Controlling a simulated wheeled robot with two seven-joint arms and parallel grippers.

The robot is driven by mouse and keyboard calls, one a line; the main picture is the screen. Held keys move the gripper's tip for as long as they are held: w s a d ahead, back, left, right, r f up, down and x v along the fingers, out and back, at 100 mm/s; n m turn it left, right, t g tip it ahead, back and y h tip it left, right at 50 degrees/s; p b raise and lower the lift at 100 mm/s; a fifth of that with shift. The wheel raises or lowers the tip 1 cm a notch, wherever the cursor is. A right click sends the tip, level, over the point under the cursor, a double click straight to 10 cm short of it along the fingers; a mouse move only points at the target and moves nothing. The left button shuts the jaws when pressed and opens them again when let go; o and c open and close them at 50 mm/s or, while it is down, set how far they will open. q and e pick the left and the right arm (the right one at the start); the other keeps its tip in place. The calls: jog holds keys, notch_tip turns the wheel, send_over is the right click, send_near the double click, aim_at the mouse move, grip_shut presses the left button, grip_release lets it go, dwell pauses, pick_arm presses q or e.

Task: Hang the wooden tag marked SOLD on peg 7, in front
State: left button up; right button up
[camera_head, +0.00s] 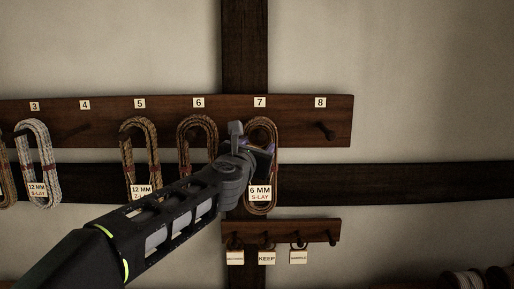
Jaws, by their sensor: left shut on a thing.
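Peg 7's number plate (260,102) is on the upper dark board. A brown rope coil (273,140) hangs below it, with a label (260,194) reading 6 MM S-LAY. My left gripper (252,146) is in front of the upper part of this coil and covers peg 7. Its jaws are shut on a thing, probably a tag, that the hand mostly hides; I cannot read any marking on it. I cannot tell whether it touches the peg or coil. No tag that I can read as SOLD shows. My right gripper is out of view.
A lower rack (290,226) carries a tag with unreadable small text (235,258), a KEEP tag (267,258) and a SAMPLE tag (298,257); its rightmost peg (332,238) is bare. Peg 8 (326,131) and peg 4 (80,131) are bare. Coils (197,123) hang at peg 6 and further left.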

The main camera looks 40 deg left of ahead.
pick_arm(q)
jog(key=o, duration=1.4)
jog(key=v, duration=0.7)
jog(key=shift+s+d, duration=0.15)
jog(key=shift+s, duration=0.2)
